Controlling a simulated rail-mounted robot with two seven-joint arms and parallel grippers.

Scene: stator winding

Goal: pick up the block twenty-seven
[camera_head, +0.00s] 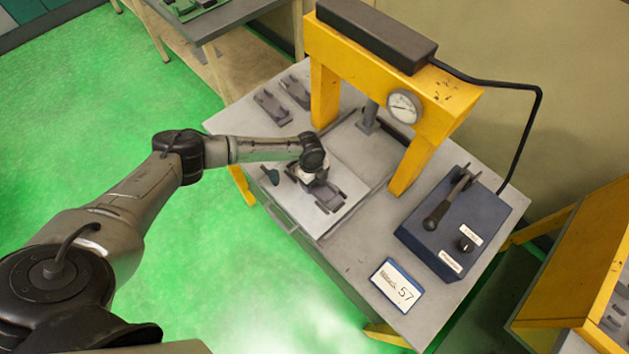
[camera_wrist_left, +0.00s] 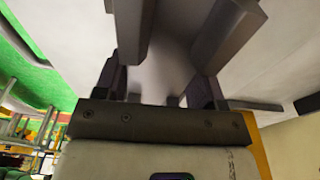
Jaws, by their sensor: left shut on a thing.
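My left gripper (camera_head: 318,182) reaches down over a pale plate (camera_head: 345,212) on the front part of the press table. It is shut on a dark grey block (camera_head: 329,197), which sits at or just above the plate; I cannot tell whether they touch. The gripper hides part of the block, and no number is readable on it. In the left wrist view the two dark fingers of the gripper (camera_wrist_left: 158,88) stand on either side of grey surfaces, seen very close. My right gripper is not in view.
A yellow press frame (camera_head: 445,100) with a gauge (camera_head: 404,106) stands behind the plate. Two dark parts (camera_head: 272,107) (camera_head: 297,91) lie at the table's back left. A blue control box (camera_head: 455,222) with a lever and a sign reading 57 (camera_head: 397,285) are at right.

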